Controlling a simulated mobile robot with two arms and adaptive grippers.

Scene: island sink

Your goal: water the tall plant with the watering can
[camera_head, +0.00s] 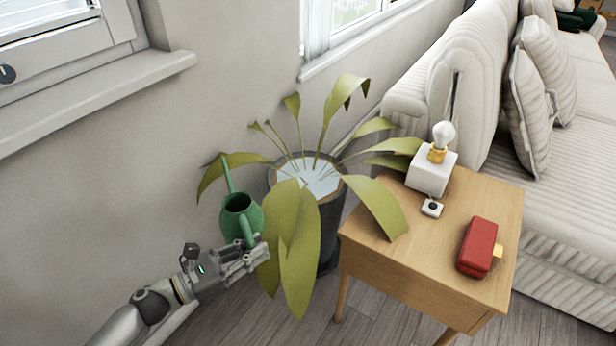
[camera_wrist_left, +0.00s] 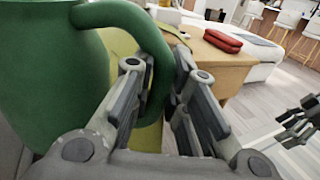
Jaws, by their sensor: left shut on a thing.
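The green watering can (camera_head: 241,217) is held in the air at the left side of the tall plant. My left gripper (camera_head: 247,262) is shut on its handle; the left wrist view shows the handle (camera_wrist_left: 152,45) between the fingers (camera_wrist_left: 155,100). The can's spout (camera_head: 227,172) points up and away, with its tip near a leaf on the left. The tall plant (camera_head: 290,235) has broad yellow-green drooping leaves and stands in a dark round pot (camera_head: 332,215) with a pale surface inside. Leaves hang in front of part of the pot.
A wooden side table (camera_head: 385,255) stands right of the pot, with a white lamp (camera_head: 432,172), a small white device (camera_head: 432,208) and a red case (camera_head: 478,246) on it. A striped sofa (camera_head: 560,200) is behind it. A wall and windowsill (camera_head: 90,95) are at left.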

